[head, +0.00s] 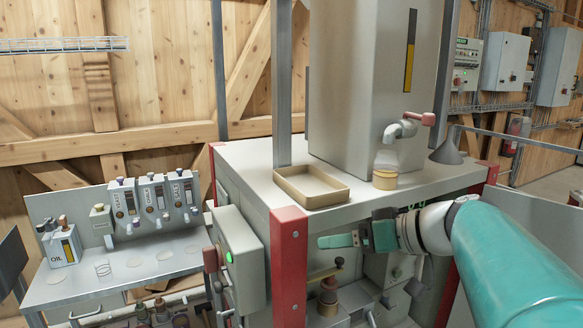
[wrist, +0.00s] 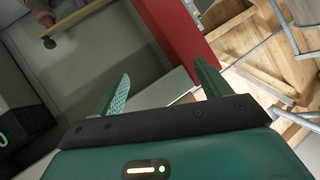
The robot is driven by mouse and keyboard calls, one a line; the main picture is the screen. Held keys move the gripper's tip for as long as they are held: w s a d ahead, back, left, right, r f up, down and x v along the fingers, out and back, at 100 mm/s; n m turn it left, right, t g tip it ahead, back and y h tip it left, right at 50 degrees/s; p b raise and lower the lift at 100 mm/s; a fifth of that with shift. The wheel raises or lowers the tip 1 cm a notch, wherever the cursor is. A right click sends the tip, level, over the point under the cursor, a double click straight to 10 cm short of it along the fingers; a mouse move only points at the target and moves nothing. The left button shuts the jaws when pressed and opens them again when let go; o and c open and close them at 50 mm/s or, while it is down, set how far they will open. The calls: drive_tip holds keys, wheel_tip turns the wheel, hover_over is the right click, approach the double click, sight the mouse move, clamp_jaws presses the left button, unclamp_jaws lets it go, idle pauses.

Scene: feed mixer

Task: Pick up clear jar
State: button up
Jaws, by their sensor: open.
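A small jar (head: 385,172) stands upright under the spout on the machine's top. Its upper part looks clear and its lower part tan; I cannot tell whether the tan is its contents. My gripper (head: 338,240) points left, below the front edge of the top and below the jar, apart from it. In the wrist view my gripper (wrist: 162,70) shows two green fingers spread apart with nothing between them. The jar does not show in the wrist view.
A shallow tan tray (head: 311,187) lies left of the jar. The spout with a red handle (head: 408,125) overhangs the jar, and the tall grey tank (head: 350,80) stands behind. A red corner post (head: 289,265) is near my gripper. A grey funnel (head: 447,148) stands right.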

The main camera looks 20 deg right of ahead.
drive_tip(key=s+d+r+t+h, duration=0.1)
drive_tip(key=d+r+t, duration=0.35)
drive_tip(key=d, duration=0.55)
drive_tip(key=t+h, duration=0.2)
drive_tip(key=h, duration=0.1)
approach(397, 167)
drive_tip(key=shift+n, duration=0.4)
drive_tip(key=w, duration=0.4)
drive_tip(key=w+a, duration=0.1)
drive_tip(key=w, duration=0.7)
drive_tip(key=shift+w+a+f, duration=0.1)
drive_tip(key=shift+a+f, duration=0.15)
drive_tip(key=shift+a, duration=0.1)
drive_tip(key=shift+c, duration=0.3)
drive_tip(key=c, duration=1.1)
drive_tip(key=shift+c, duration=0.2)
